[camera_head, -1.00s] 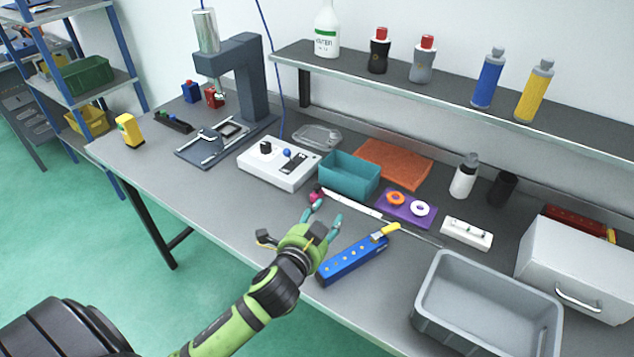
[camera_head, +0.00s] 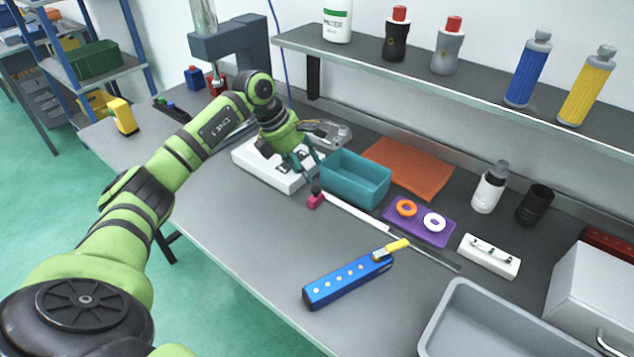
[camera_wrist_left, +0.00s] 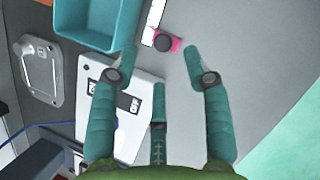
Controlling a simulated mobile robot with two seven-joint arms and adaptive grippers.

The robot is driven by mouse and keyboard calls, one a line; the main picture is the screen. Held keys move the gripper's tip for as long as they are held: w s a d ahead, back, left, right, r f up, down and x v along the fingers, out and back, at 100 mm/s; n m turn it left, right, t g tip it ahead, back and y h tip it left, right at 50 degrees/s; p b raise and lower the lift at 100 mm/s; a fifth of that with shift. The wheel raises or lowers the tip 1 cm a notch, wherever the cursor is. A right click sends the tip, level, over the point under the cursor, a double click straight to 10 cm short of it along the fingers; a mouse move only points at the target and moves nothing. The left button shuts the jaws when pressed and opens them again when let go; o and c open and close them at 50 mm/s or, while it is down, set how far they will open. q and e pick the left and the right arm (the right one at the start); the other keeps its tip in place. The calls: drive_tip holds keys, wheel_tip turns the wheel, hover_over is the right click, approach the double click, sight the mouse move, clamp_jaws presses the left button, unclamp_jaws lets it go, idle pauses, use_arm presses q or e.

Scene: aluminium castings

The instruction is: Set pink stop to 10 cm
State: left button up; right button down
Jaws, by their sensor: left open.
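The pink stop (camera_head: 315,202) is a small block with a dark knob, at the left end of a white ruler (camera_head: 358,213) on the bench. In the left wrist view the pink stop (camera_wrist_left: 176,44) shows near the top, with its round dark knob beside the ruler's end. My left gripper (camera_head: 308,175) is open, with teal fingers pointing down close to the stop. In the left wrist view my open left gripper (camera_wrist_left: 158,65) has nothing between its fingers, and the stop lies just beyond the fingertips. I cannot read the ruler's marks. My right gripper is not in view.
A teal bin (camera_head: 355,180) stands just behind the ruler. A white control box (camera_head: 262,168) is partly hidden behind my left arm. A purple tray (camera_head: 420,236) with rings and a blue block (camera_head: 345,283) lie to the right. The bench left of the blue block is clear.

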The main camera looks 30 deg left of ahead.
sight(315, 188)
use_arm(q)
drive_tip(key=x, duration=0.1)
drive_tip(key=p+x, duration=0.1)
drive_tip(key=x, duration=0.1)
drive_tip(key=p+x, duration=0.1)
drive_tip(key=x, duration=0.1)
drive_tip(key=shift+s+a+f, duration=0.2)
drive_tip(key=shift+a+f, duration=0.05)
drive_tip(key=shift+f, duration=0.15)
drive_tip(key=shift+w+d+f, duration=0.1)
drive_tip(key=shift+w+f, duration=0.05)
drive_tip(key=shift+f, duration=0.35)
clamp_jaws()
